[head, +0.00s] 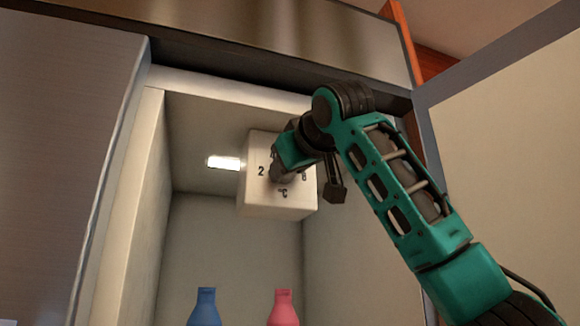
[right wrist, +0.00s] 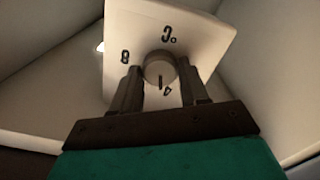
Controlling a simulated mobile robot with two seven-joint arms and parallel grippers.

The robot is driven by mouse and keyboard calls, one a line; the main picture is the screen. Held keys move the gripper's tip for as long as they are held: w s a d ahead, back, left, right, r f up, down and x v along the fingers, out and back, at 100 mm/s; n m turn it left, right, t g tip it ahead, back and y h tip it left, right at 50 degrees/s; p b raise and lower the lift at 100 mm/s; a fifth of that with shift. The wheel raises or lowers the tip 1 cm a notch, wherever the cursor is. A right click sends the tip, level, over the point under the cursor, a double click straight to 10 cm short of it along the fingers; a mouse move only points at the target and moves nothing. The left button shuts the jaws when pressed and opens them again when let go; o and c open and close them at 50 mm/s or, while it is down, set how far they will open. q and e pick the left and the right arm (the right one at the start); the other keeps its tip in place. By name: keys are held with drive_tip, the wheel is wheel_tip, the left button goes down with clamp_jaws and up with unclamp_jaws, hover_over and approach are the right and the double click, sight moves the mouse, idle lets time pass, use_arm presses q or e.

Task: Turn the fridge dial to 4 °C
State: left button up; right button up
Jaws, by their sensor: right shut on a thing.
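The white control box (head: 262,208) hangs from the fridge ceiling, printed with a 2 on the left, an 8 on the right and °C below. My right gripper (head: 283,170) is at the box's face and hides most of the dial. In the right wrist view, which sees the box upside down, the round dial (right wrist: 158,66) sits between the two fingers of my right gripper (right wrist: 160,74), which is shut on it. The dial's dark pointer line points down in that view, close beside the 4 (right wrist: 168,88). My left gripper is not in view.
A lit lamp (head: 223,162) is left of the box. A blue bottle (head: 205,309) and a pink bottle (head: 283,309) stand below in the fridge. The fridge door (head: 515,150) stands open at the right, behind my right arm. The left fridge wall (head: 135,190) is clear.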

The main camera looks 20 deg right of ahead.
drive_tip(key=shift+n, duration=1.1)
drive_tip(key=o, duration=1.1)
drive_tip(key=shift+c, duration=0.2)
drive_tip(key=shift+s, duration=0.1)
drive_tip(key=s+b, duration=0.3)
drive_tip(key=s, duration=0.9)
drive_tip(key=shift+s+d+b, duration=0.2)
drive_tip(key=shift+s+b, duration=0.1)
drive_tip(key=shift+s, duration=0.1)
